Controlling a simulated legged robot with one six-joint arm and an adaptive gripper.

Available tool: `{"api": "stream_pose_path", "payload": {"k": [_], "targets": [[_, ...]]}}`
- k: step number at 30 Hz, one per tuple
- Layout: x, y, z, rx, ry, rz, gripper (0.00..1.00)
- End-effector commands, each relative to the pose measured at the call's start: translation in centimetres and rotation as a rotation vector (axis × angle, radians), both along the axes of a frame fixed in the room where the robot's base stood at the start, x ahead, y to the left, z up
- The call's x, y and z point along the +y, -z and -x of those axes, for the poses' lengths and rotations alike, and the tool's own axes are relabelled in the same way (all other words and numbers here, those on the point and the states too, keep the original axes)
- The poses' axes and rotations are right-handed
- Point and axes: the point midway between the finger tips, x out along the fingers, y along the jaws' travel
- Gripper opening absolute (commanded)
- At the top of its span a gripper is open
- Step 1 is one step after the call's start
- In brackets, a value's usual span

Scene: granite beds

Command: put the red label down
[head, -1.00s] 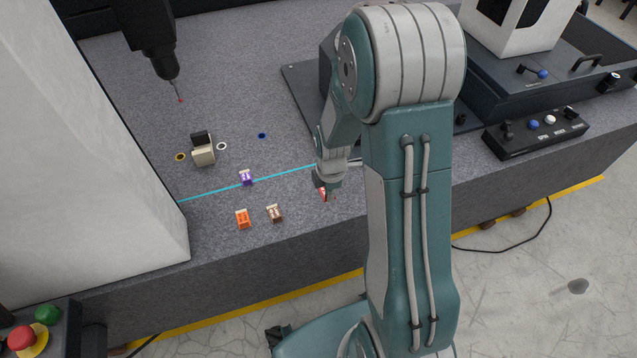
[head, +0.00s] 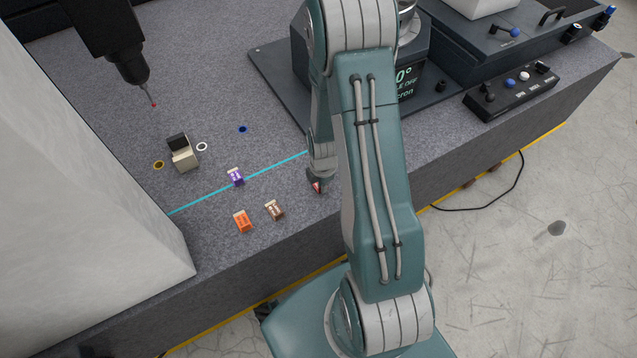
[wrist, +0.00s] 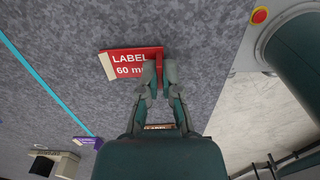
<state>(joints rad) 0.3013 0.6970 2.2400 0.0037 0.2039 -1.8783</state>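The red label (head: 317,187) is a small block at the tip of my gripper, low over the granite bed, right of the brown label. In the wrist view the red label (wrist: 125,65) shows white lettering, "LABEL" and "60 m", and a pale end. My gripper (wrist: 160,70) has its two fingers close together on either side of the label's red upright part, so it is shut on it. Whether the label touches the granite cannot be told. In the head view my arm partly hides the gripper.
An orange label (head: 242,221), a brown label (head: 274,210) and a purple label (head: 236,177) sit on the granite bed (head: 215,80). A cyan line (head: 200,203) crosses it. A beige and black block (head: 184,155) stands among small rings. A dark probe (head: 135,75) hangs at upper left.

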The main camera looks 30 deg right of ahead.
Motion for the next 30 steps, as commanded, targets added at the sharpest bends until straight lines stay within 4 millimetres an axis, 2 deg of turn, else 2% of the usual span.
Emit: {"api": "stream_pose_path", "payload": {"k": [4,5,6,7,20,23,30], "targets": [[-0.4,0.3,0.0,0.0,0.004,-0.004,0.0],[-0.4,0.2,0.0,0.0,0.004,-0.004,0.14],[-0.4,0.2,0.0,0.0,0.004,-0.003,0.31],[-0.3,0.2,0.0,0.0,0.003,-0.002,0.43],[0.0,-0.2,-0.1,-0.001,0.002,0.002,0.43],[0.0,-1.2,-0.1,-0.003,0.002,0.001,0.43],[0.0,-5.1,-0.1,-0.005,0.003,0.002,0.43]]}}
